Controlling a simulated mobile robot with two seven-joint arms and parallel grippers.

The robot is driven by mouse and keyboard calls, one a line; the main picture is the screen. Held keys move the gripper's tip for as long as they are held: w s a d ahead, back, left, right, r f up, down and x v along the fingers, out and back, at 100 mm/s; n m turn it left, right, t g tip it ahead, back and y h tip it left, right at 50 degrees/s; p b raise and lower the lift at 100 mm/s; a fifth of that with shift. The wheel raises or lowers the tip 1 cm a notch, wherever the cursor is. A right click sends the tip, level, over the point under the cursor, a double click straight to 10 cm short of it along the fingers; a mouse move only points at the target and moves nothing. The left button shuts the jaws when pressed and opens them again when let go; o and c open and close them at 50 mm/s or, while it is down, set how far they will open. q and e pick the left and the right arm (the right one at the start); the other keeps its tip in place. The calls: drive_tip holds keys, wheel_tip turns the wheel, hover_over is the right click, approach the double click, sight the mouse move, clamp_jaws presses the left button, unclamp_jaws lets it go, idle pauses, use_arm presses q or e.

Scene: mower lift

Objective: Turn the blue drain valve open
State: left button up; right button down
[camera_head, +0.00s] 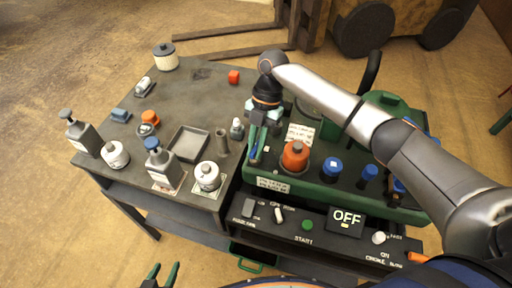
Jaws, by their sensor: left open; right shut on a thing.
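My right gripper (258,146) reaches down from the right to the left edge of the green mower deck (300,190). Its fingers are shut on a slim blue piece (256,152), which looks like the blue drain valve. The fingers hide most of it, so I cannot tell how far it is turned. My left gripper (163,275) is at the bottom edge, left of centre. Its green fingers are apart and empty, well away from the mower.
An orange cap (295,156) and blue caps (332,168) stand on the deck, close to my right gripper. A dark bench (200,84) at left holds bottles, jars and a square tray (187,144). A control panel (318,226) with an OFF display (346,218) lies in front.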

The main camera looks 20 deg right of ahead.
drive_tip(key=shift+n+h, duration=0.3)
drive_tip(key=shift+n, duration=0.6)
drive_tip(key=c, duration=0.9)
unclamp_jaws()
drive_tip(key=shift+o, duration=0.2)
drive_tip(key=v, duration=1.2)
drive_tip(key=shift+w+r+b, duration=0.2)
drive_tip(key=shift+w+b, duration=0.05)
drive_tip(key=shift+b, duration=0.05)
